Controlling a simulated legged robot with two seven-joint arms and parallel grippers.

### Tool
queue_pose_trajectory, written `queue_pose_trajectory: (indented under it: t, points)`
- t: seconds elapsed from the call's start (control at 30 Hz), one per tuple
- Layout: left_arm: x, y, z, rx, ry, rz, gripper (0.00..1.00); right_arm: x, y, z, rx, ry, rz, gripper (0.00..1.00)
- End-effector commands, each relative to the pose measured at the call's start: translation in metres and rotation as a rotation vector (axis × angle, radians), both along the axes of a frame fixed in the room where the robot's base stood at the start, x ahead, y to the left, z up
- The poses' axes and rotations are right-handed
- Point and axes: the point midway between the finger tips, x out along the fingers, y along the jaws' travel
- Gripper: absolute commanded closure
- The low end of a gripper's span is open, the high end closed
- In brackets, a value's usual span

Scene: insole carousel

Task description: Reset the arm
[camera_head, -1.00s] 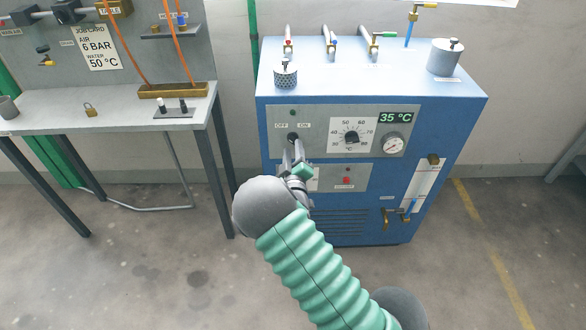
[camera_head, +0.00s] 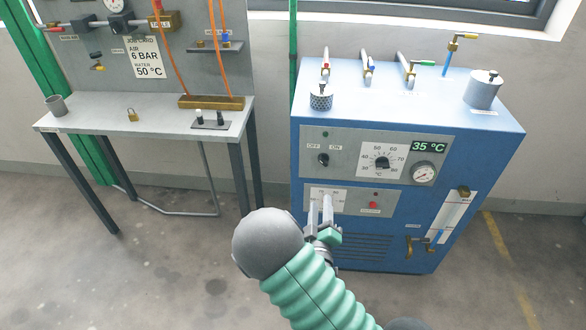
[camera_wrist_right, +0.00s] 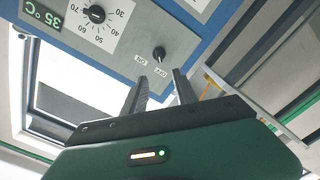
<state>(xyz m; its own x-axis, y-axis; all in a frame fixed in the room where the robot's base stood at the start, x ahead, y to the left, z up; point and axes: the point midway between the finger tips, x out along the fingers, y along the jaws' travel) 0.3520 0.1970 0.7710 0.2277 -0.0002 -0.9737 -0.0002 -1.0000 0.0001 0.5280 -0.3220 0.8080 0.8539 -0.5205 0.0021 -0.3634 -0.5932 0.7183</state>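My right gripper (camera_head: 320,208) is in front of the lower panel of the blue machine (camera_head: 470,150), below the black OFF/ON switch (camera_head: 323,159). Its two fingers are apart with nothing between them. In the right wrist view the gripper (camera_wrist_right: 161,76) points toward the panel, and the switch (camera_wrist_right: 158,53) shows just beyond the fingertips, apart from them. My right arm's grey joint and green ribbed sleeve cover part of the machine's lower left. My left gripper is not in view.
The machine has a temperature dial (camera_head: 382,162), a display (camera_head: 429,147) reading 35 °C and a gauge (camera_head: 424,172). Levers and two canisters stand on top. To the left is a grey bench (camera_head: 90,125) with a padlock (camera_head: 132,115) and a cup (camera_head: 56,105). Floor between is clear.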

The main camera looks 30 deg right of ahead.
Motion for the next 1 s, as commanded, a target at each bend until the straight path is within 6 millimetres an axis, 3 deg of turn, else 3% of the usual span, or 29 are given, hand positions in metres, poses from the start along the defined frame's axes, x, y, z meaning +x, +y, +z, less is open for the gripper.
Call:
queue_pose_trajectory:
  t: [0.17, 0.27, 0.4, 0.5, 0.63, 0.83, 0.9, 1.0]
  points:
    - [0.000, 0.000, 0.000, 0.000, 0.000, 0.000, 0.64, 0.001, 0.000, -0.010, 0.094, 0.039, -0.009, 0.65]
    - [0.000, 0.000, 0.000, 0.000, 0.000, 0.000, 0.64, -0.001, 0.012, -0.036, 0.339, 0.151, -0.020, 0.65]
    - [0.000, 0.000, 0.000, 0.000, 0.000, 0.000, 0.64, -0.026, 0.064, -0.065, 0.730, 0.405, -0.001, 0.65]
    - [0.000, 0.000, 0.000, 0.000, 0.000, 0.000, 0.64, -0.056, 0.097, -0.066, 0.884, 0.578, 0.012, 0.65]
    - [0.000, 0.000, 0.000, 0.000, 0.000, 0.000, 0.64, -0.101, 0.121, -0.057, 0.974, 0.770, 0.003, 0.65]
    - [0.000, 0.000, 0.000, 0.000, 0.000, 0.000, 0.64, -0.175, 0.124, -0.034, 0.977, 1.010, -0.079, 0.65]
    - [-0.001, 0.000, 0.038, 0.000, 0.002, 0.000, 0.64, -0.176, 0.125, 0.002, 0.976, 1.021, -0.084, 0.65]
    - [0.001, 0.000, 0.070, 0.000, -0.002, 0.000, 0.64, -0.176, 0.125, 0.033, 0.977, 1.022, -0.084, 0.65]
